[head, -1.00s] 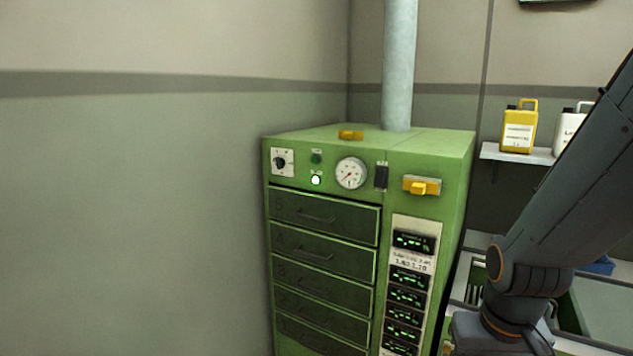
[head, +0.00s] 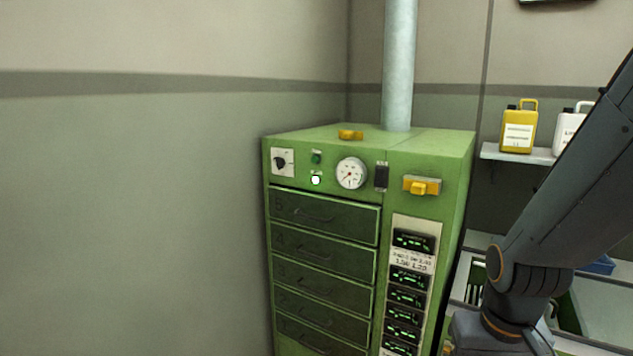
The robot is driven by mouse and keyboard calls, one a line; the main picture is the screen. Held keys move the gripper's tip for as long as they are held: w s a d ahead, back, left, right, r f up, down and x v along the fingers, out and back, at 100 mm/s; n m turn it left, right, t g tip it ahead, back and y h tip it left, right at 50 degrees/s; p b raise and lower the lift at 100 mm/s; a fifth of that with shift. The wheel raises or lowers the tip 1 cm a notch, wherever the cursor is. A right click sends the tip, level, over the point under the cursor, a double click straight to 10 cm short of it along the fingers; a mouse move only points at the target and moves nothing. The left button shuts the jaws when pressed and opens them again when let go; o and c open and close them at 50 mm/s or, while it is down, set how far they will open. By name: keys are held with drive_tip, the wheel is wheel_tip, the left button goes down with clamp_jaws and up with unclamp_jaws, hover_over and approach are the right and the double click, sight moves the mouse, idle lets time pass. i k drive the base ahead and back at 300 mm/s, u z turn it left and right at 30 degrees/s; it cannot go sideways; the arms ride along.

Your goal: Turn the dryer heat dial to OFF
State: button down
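The green dryer cabinet (head: 450,160) stands in the corner, with a stack of dark drawers on its left. The heat dial (head: 281,162) is a black knob on a white square plate at the cabinet's upper left. Its markings are too small to read. Right of it are a dark green button (head: 316,157), a lit white-green lamp (head: 316,180) and a round white gauge (head: 351,173). My gripper is out of view; only my arm shows at the right, apart from the dial.
A yellow handle (head: 421,187) juts from the cabinet's upper right front. Lit displays (head: 408,281) run down below it. A grey pipe (head: 399,70) rises behind. A shelf (head: 516,153) holds a yellow jug (head: 518,130) and a white jug (head: 570,128). A bare wall lies left.

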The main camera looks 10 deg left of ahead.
sight(280, 162)
drive_tip(key=u, duration=0.35)
drive_tip(key=k, duration=0.5)
drive_tip(key=u, duration=1.4)
drive_tip(key=i, duration=1.3)
drive_tip(key=z, duration=0.7)
